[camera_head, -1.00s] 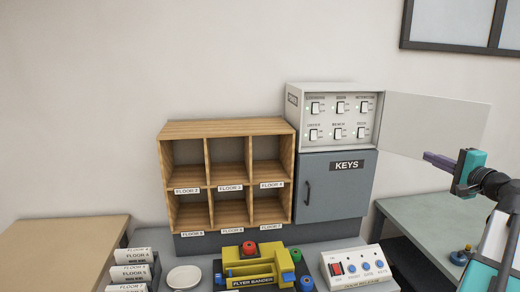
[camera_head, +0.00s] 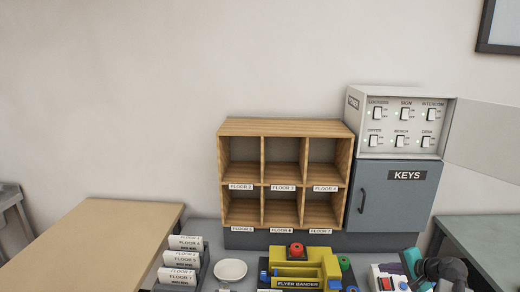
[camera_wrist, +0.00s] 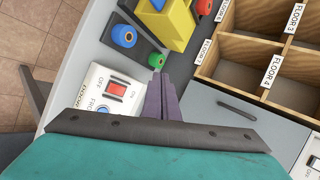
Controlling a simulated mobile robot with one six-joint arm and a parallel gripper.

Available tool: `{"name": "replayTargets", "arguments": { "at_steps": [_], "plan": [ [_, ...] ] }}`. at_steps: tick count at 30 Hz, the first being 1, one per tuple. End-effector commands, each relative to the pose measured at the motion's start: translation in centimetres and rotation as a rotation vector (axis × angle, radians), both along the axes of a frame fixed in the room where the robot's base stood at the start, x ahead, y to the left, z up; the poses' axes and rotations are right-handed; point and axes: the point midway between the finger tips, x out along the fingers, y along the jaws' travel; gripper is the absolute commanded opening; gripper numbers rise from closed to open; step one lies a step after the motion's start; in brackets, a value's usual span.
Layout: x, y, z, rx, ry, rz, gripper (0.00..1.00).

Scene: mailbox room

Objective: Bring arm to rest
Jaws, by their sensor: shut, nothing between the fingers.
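My gripper (camera_wrist: 161,92) shows in the wrist view with its two purple fingers together and nothing between them. It hangs over the counter, between the white switch box (camera_wrist: 100,85) and the grey key cabinet (camera_wrist: 245,118).
The wooden sorter (camera_head: 285,127), with empty compartments, stands beside the KEYS cabinet (camera_head: 395,200). Above it, the switch panel box (camera_head: 400,150) has its door open to the right. The yellow flyer bander (camera_head: 318,262), a white dish (camera_head: 230,270) and a labelled file rack (camera_head: 205,268) are on the counter.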

Motion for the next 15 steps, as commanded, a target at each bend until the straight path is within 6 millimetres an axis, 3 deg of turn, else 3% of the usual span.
{"name": "replayTargets", "arguments": {
  "at_steps": [3,8,15],
  "plan": [
    [-0.7,4.0,-4.8,-0.022,0.080,0.078,0.00],
    [-2.4,8.7,-10.4,-0.059,0.180,0.181,0.00],
    [-6.3,15.2,-18.2,-0.123,0.324,0.349,0.00]
  ]
}}
